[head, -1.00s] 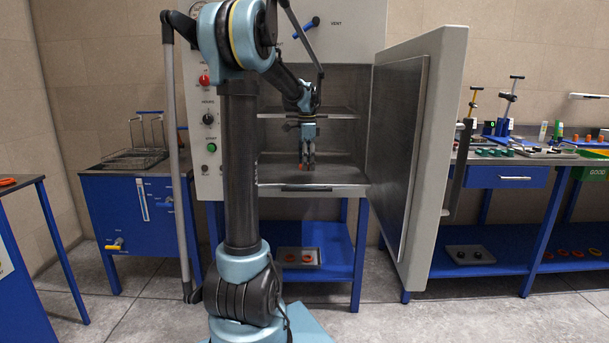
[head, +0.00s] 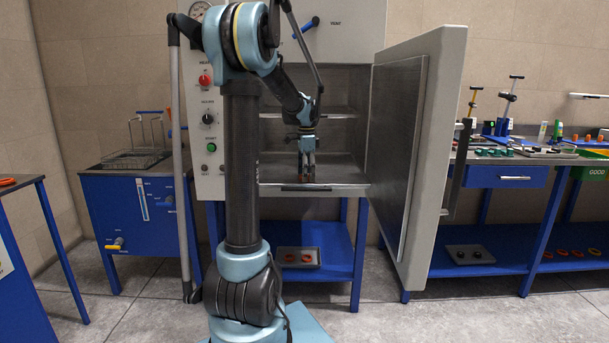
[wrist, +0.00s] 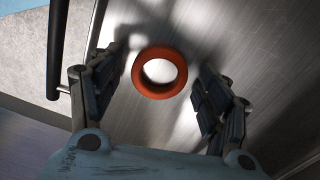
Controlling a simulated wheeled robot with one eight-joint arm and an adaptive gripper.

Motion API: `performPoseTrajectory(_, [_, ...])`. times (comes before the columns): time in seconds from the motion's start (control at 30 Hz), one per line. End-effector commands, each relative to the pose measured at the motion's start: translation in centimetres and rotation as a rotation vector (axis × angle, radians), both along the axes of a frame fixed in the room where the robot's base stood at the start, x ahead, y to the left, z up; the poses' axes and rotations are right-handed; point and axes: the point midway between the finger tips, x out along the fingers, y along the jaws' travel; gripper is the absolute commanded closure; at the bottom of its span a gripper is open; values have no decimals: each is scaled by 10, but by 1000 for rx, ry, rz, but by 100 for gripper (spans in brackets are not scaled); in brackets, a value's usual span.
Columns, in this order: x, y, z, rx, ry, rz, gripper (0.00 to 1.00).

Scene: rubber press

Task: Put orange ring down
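The orange ring (wrist: 176,87) lies flat on a bare brushed-metal surface (wrist: 275,65) in the wrist view. My gripper (wrist: 160,85) is open, with one finger on each side of the ring and a clear gap on both sides. In the head view my gripper (head: 307,179) points down at the front of the open press chamber, low over its metal floor (head: 345,176). The ring is too small and covered by the fingers to make out clearly there.
The press door (head: 425,150) stands wide open on the right. A dark handle (head: 305,188) runs along the chamber floor's front edge, and a wire shelf (head: 340,114) sits above. A tray (head: 300,264) with two orange rings lies on the blue shelf below.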

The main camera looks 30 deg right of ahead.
Motion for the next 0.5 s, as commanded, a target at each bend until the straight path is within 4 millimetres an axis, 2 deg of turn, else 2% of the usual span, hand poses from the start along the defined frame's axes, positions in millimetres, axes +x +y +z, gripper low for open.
performPoseTrajectory(0.27, [0,0,3,0,0,0,30])
performPoseTrajectory(0.37, [0,0,10,0,0,0,30])
performPoseTrajectory(0.5, [0,0,30,0,0,0,30])
